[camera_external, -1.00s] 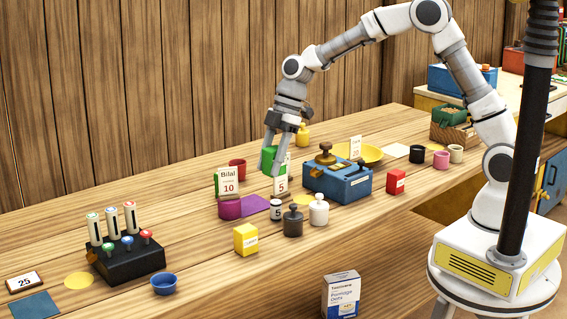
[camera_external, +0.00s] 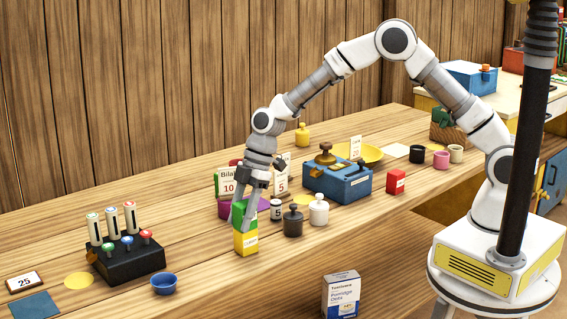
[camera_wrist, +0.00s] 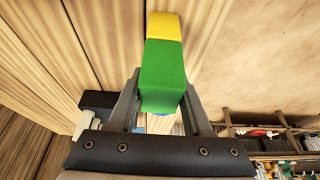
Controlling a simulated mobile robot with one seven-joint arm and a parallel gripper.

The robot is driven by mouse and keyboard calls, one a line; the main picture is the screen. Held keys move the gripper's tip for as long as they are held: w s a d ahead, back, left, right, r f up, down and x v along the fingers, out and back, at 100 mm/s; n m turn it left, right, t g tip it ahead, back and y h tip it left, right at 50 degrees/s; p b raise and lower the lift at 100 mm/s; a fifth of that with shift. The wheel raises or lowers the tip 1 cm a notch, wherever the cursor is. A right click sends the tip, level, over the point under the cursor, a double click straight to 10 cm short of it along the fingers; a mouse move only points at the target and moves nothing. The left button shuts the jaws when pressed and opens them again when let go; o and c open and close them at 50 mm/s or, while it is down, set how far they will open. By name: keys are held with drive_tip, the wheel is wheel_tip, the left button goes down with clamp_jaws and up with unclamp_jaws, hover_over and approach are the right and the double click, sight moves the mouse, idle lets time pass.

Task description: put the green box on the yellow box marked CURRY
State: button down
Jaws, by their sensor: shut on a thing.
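The green box (camera_external: 239,214) is between the fingers of my gripper (camera_external: 247,222), upright, directly above the yellow box (camera_external: 245,243) near the counter's front edge. In the external view the green box's lower face meets the top of the yellow box, with no gap that I can see. In the wrist view the green box (camera_wrist: 163,75) fills the space between the fingers of my gripper (camera_wrist: 160,110), and the yellow box (camera_wrist: 164,27) shows beyond it. The print on the yellow box is too small to read.
A dark weight (camera_external: 292,221), a white weight (camera_external: 318,210) and a small "5" weight (camera_external: 276,210) stand just right. A purple bowl (camera_external: 229,208) and the "Bilal 10" card (camera_external: 227,183) are close behind. The counter left of the boxes is clear up to the blue bowl (camera_external: 164,283).

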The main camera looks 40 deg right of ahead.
drive_tip(key=shift+r, duration=0.1)
drive_tip(key=shift+c, duration=1.7)
unclamp_jaws()
drive_tip(key=shift+r, duration=0.25)
drive_tip(key=v, duration=1.1)
drive_tip(key=shift+d+r+p, duration=0.2)
drive_tip(key=shift+d+p, duration=0.05)
drive_tip(key=shift+p, duration=0.05)
